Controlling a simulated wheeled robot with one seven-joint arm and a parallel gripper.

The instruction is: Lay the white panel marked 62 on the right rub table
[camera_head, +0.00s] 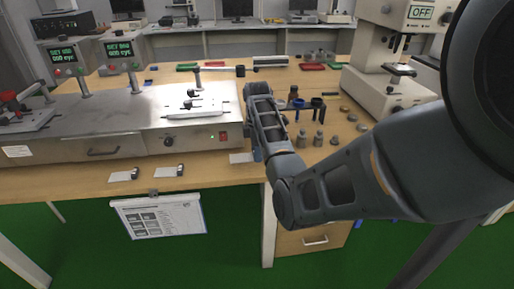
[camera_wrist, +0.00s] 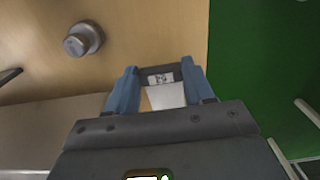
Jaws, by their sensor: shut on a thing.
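My gripper (camera_head: 255,150) points down at the front edge of the wooden bench, right of the metal test machine. In the wrist view its two blue fingers (camera_wrist: 160,82) are shut on a white panel (camera_wrist: 166,97). The panel has a dark end with a small label whose dark digits are too blurred to read surely. A piece of white panel (camera_head: 242,157) shows beside the fingers in the head view; I cannot tell if it clears the bench. The right rub table (camera_head: 197,108) is a pale plate on the machine's top, with a small black-knobbed fixture on it.
Two similar white panels with dark ends, one left (camera_head: 122,176) and one right (camera_head: 169,171), lie at the bench front. A clipboard (camera_head: 158,218) hangs below. Small weights (camera_head: 318,139) and a dark rack (camera_head: 303,105) stand right of my gripper. A white press (camera_head: 388,80) is behind.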

